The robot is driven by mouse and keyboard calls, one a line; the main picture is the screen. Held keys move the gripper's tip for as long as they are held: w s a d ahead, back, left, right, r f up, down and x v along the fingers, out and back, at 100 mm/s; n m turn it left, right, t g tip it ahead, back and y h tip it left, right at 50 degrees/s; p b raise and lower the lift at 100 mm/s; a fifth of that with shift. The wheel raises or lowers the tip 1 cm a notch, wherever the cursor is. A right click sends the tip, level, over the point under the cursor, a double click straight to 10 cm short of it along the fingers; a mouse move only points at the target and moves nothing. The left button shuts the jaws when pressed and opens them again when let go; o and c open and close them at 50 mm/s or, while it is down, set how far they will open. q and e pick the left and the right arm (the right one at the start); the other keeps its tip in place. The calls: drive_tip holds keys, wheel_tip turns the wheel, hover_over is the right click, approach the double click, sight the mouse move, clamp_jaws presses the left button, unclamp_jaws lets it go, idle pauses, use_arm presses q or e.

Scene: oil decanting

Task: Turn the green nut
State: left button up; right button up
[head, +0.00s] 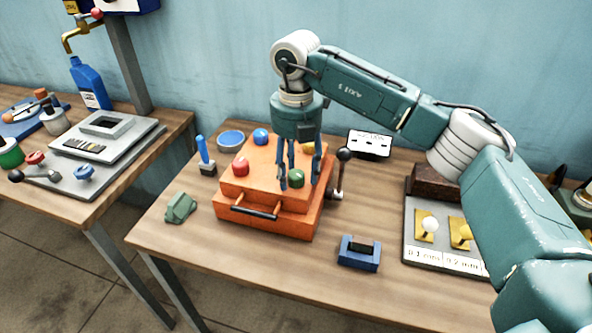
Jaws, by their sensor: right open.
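The green nut (296,179) is a small rounded knob on the front right part of the orange box's (267,195) stepped top. A red knob (241,167), a blue knob (261,136) and a partly hidden yellow one (308,148) sit at the box's other corners. My right gripper (299,178) points down over the box, open, with its fingers around the green nut in the picture. I cannot tell whether they touch it. My left gripper is not in view.
A black-knobbed lever (342,172) stands at the box's right side, close to my gripper. On the table are a dark green block (180,208), a blue block (359,253), a blue dish (231,140) and a white socket strip (369,144). The table's front is mostly clear.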

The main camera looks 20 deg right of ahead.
sight(296, 173)
wheel_tip(296, 173, up, 12)
idle(0.4)
drive_tip(key=shift+f, duration=0.1)
